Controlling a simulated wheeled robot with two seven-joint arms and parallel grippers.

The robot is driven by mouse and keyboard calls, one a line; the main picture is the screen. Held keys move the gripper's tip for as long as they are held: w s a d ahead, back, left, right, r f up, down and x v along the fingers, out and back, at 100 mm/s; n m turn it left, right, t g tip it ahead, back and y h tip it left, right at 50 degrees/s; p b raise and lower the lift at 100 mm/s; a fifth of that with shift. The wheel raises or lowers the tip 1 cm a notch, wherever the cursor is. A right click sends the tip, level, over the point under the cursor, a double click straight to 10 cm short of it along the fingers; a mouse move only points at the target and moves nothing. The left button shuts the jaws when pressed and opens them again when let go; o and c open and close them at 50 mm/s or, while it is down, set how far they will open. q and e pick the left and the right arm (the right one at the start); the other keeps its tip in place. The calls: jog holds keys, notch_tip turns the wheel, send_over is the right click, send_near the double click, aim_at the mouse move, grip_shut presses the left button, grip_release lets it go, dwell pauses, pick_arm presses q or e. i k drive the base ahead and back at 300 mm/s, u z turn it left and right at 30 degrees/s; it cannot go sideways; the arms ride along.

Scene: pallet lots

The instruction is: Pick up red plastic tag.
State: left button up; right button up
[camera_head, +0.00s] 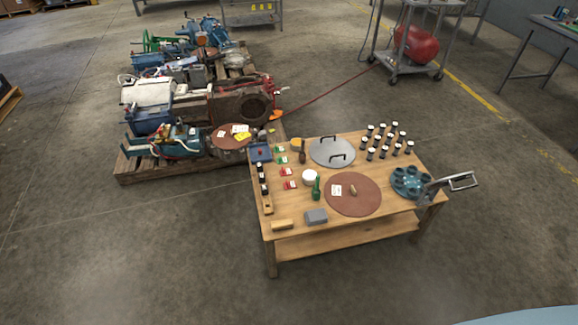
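Two red tags with white parts lie on the wooden table (350,245). One red tag (286,171) is toward the left side of the tabletop, and the other red tag (289,185) is just nearer to me. Two green tags, the farther one (280,149) and the nearer one (282,160), lie in the same row behind them. The tags are too small to show any writing. Neither of my grippers shows in the head view.
A white round item (309,177) and a green bottle-like item (316,189) stand right of the red tags. A grey handled device (432,190) overhangs the table's right edge. A loaded pallet (150,166) stands behind left. The near floor is clear.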

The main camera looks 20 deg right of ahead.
aim_at(288, 172)
jog(key=i, duration=1.5)
